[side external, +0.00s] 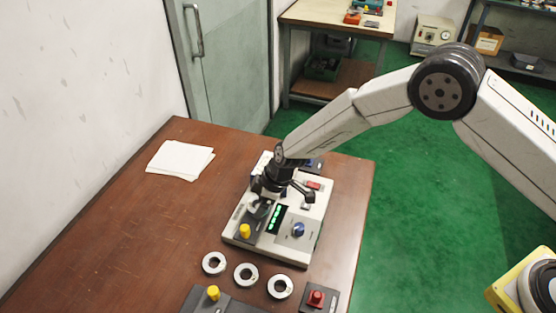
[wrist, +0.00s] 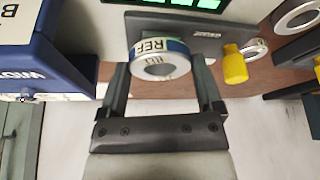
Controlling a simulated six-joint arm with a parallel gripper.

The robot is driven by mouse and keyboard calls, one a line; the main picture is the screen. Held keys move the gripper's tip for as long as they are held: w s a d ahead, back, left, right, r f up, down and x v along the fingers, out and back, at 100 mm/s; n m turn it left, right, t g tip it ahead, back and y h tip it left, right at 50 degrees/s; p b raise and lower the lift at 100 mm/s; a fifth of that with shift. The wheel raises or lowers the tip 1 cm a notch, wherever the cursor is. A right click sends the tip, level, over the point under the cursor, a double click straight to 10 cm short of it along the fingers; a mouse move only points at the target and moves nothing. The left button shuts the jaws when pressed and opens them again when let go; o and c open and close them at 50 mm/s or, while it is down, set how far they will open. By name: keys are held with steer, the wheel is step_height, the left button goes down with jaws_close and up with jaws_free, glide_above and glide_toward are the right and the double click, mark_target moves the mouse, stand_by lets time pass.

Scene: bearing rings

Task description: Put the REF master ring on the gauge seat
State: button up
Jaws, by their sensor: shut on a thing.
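The REF master ring (wrist: 152,62) is a silver ring with a white and blue band reading REF. It sits between the two fingers of my gripper (wrist: 160,78), which is shut on it. In the side external view my gripper (side external: 261,203) is low over the left part of the white gauge unit (side external: 289,249), and the ring is partly hidden there. The gauge's dark plate (wrist: 160,25) lies beyond the ring in the wrist view, with a yellow knob (wrist: 234,66) to the right. I cannot tell whether the ring touches the seat.
Three loose rings lie on the table in front of the gauge: left (side external: 213,263), middle (side external: 246,275) and right (side external: 280,287). A dark fixture (side external: 225,302) and a red-button box (side external: 317,299) stand nearby. A blue box (wrist: 50,55) is left in the wrist view. The table's left side is mostly clear.

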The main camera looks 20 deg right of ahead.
steer(key=shift+f, duration=0.3)
stand_by(0.8)
steer(key=o, duration=1.3)
steer(key=shift+c, duration=0.2)
steer(key=shift+r, duration=0.15)
steer(key=shift+r, duration=3.6)
